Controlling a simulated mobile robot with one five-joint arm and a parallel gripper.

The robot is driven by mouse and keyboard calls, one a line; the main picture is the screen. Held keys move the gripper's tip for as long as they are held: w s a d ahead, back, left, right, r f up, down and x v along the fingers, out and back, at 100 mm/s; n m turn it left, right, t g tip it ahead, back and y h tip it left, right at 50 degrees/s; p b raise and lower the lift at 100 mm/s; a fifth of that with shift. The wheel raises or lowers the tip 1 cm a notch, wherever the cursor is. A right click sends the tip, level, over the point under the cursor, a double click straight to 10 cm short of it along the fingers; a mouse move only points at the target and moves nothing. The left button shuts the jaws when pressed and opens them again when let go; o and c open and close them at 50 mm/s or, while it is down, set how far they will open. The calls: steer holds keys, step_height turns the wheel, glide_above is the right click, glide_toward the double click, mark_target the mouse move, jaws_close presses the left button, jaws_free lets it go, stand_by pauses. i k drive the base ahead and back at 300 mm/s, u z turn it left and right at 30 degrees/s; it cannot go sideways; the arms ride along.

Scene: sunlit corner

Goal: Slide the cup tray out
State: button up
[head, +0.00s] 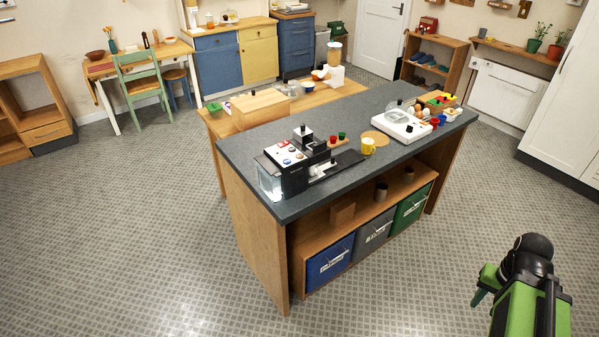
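A black and silver coffee machine (290,165) stands on the left end of the dark island counter (235,157). Coloured buttons are on its top, and a clear water tank (269,183) is at its left end. A dark flat part that looks like the cup tray (335,166) lies low at the machine's right side. I cannot tell how far it sticks out. No cup is clearly seen on it. My gripper (479,296) is at the lower right, over the floor and well away from the machine. Its fingers are too small and turned to tell open or shut.
A yellow mug (368,146), a round wooden board (375,138) and a small rack of coloured capsules (340,141) are near the machine. A white hotplate (402,125) is farther right. Blue, grey and green bins (373,236) fill the shelf below. The floor in front is clear.

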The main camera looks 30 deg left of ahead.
mark_target(322, 167)
steer(key=u, duration=1.3)
steer(key=i, duration=1)
